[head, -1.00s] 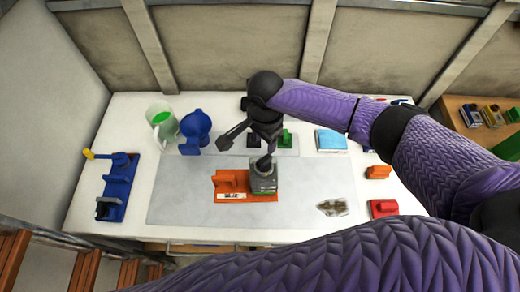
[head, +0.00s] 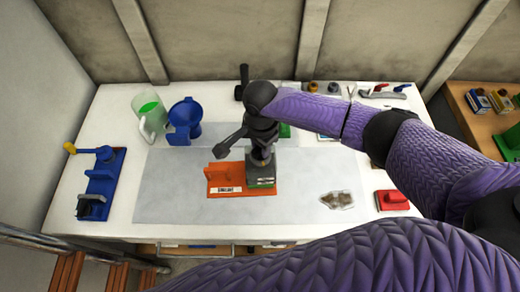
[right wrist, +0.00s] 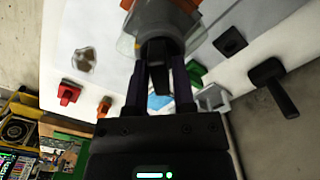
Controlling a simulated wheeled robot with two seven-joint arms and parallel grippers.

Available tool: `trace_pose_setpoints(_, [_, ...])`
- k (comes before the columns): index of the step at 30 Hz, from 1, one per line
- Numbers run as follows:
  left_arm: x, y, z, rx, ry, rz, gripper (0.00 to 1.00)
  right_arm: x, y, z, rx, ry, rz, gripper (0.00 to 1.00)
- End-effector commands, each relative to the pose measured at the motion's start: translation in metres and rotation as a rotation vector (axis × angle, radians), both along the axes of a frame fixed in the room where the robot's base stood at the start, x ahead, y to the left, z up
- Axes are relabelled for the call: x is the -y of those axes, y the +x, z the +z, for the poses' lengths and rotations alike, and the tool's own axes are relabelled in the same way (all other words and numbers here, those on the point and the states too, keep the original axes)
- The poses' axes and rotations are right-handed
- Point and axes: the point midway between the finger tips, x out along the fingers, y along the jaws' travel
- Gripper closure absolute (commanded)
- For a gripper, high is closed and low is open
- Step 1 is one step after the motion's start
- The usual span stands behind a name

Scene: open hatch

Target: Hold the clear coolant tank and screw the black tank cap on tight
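The coolant tank (head: 261,177) stands at the right end of an orange holder (head: 225,178) on the grey mat. It looks greyish, with a green strip low on it. In the right wrist view the clear tank (right wrist: 130,45) is at the top, with the black tank cap (right wrist: 157,54) in front of it. My right gripper (head: 262,157) is right above the tank. In the right wrist view my right gripper's fingers (right wrist: 158,72) lie on either side of the cap; I cannot tell whether they press on it. My left gripper is not in view.
A jug with green liquid (head: 151,112) and a blue funnel-like piece (head: 187,115) stand at back left. A blue fixture (head: 100,186) is at left. A red block (head: 391,200) and a crumpled item (head: 337,200) lie at right. The mat's left part is clear.

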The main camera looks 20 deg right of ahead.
Motion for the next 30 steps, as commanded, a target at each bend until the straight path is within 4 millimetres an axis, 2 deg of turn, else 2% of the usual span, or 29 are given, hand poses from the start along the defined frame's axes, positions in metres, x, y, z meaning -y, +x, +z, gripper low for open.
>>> trace_pose_setpoints(1, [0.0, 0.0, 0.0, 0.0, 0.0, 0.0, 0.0, 0.0, 0.0, 0.0, 0.0, 0.0, 0.0, 0.81])
trace_pose_setpoints(3, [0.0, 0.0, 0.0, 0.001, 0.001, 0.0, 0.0, 0.0, 0.0, 0.0, 0.0, 0.0, 0.0, 0.96])
trace_pose_setpoints(4, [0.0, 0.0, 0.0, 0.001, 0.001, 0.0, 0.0, 0.0, 0.0, 0.0, 0.0, 0.0, 0.0, 1.0])
trace_pose_setpoints(15, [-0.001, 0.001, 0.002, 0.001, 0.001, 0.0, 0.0, 0.0, 0.0, 0.001, 0.0, 0.0, 0.026, 1.0])
trace_pose_setpoints(27, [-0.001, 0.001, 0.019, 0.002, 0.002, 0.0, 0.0, 0.0, 0.0, 0.002, -0.001, 0.0, 0.461, 1.0])
trace_pose_setpoints(30, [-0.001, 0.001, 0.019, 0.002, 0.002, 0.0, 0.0, 0.0, 0.0, 0.001, 0.0, 0.0, 0.52, 1.0])
